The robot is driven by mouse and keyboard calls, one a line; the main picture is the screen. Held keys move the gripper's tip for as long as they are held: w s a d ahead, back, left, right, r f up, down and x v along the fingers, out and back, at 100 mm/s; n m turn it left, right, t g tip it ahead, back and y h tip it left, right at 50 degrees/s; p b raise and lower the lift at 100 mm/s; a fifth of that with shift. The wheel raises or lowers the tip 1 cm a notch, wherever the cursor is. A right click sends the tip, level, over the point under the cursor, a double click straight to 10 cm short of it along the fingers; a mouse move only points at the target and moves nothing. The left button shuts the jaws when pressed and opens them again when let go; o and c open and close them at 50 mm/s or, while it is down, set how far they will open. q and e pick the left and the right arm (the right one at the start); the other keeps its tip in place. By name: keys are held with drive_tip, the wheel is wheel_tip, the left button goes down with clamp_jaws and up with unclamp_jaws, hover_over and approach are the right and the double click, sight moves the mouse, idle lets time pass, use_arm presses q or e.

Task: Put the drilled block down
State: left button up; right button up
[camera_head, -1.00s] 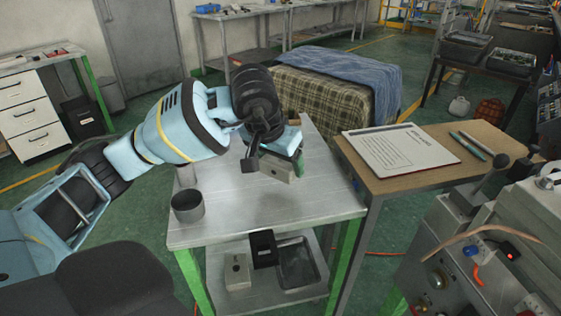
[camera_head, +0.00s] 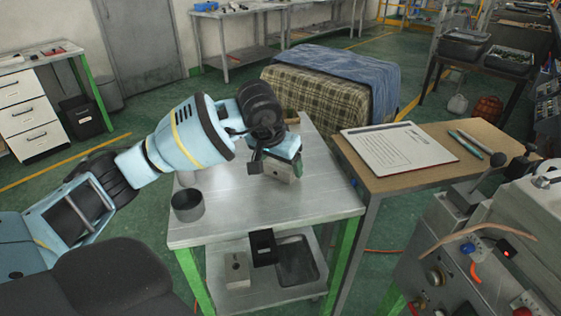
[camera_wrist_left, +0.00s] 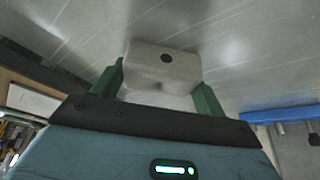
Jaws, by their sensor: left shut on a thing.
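The drilled block (camera_head: 285,171) is a pale grey block at the back half of the metal table (camera_head: 250,221), below my left gripper (camera_head: 277,161). In the left wrist view, the drilled block (camera_wrist_left: 163,62) shows a dark round hole in its face. The green fingers of my left gripper (camera_wrist_left: 160,84) are shut on its two sides. The table's brushed surface fills the background there. The block is at or just above the tabletop; I cannot tell whether it touches. My right gripper is not in view.
A dark grey cup (camera_head: 187,206) stands at the table's left front. The table's front middle is clear. A pale block (camera_head: 237,270), a black box (camera_head: 263,248) and a tray (camera_head: 297,262) are on the lower shelf. A wooden desk with a clipboard (camera_head: 398,148) adjoins at right.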

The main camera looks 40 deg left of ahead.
use_arm(q)
drive_tip(key=shift+f, duration=0.15)
drive_tip(key=o, duration=1.2)
drive_tip(key=shift+r, duration=0.4)
drive_tip(key=v, duration=1.1)
drive_tip(key=shift+s+r+p, duration=0.15)
drive_tip(key=shift+r+p, duration=0.1)
drive_tip(key=shift+p, duration=0.05)
